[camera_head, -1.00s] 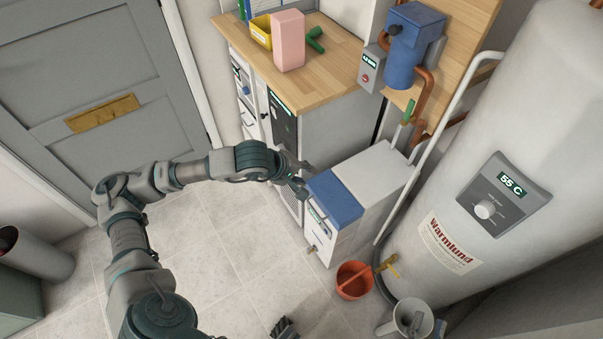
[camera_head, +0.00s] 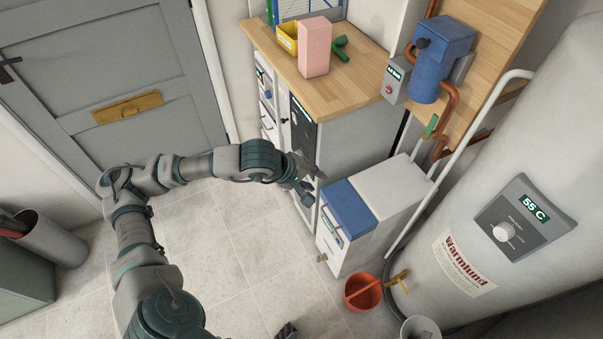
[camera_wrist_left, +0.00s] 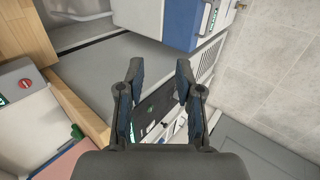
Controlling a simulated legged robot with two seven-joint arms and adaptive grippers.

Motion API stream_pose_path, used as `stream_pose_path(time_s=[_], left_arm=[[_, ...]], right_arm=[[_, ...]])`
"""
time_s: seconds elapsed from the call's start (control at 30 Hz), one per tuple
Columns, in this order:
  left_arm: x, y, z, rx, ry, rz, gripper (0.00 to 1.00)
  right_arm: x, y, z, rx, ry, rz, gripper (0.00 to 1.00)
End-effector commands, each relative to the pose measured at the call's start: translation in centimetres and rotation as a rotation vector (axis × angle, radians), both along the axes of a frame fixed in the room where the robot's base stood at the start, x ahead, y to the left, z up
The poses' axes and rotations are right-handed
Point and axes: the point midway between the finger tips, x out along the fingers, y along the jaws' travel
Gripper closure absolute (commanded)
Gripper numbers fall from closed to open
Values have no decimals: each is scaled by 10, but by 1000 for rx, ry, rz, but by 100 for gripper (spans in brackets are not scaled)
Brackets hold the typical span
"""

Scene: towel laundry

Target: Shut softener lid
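The softener is a white box (camera_head: 385,190) with a blue lid (camera_head: 348,206) over its front part. The lid looks flat on the box; I cannot tell whether it is fully shut. In the left wrist view the softener (camera_wrist_left: 148,14) and its blue part (camera_wrist_left: 180,22) are at the top, beyond the fingertips. My left gripper (camera_head: 306,188) is just left of the lid, apart from it. Its fingers (camera_wrist_left: 158,70) are spread with nothing between them. A dark piece at the bottom edge of the head view may be my right gripper (camera_head: 287,330); it is mostly cut off.
A wooden counter (camera_head: 335,85) with a pink box (camera_head: 314,48) stands behind the left gripper. The large water heater (camera_head: 500,150) is to the right. An orange bucket (camera_head: 362,294) sits on the floor near the softener.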

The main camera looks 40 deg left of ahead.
Motion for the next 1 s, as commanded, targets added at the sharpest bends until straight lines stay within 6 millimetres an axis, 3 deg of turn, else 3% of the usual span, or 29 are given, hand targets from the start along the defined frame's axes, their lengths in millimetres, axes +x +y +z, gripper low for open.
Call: stream_pose_path(time_s=[0.2,0.4,1.0], left_arm=[[-29,13,39,4,0,3,65],[-45,18,60,2,3,2,65],[-49,19,65,0,3,0,65]], right_arm=[[0,0,0,0,0,0,60],[1,0,0,0,0,0,60],[2,1,-1,-1,1,0,60]])
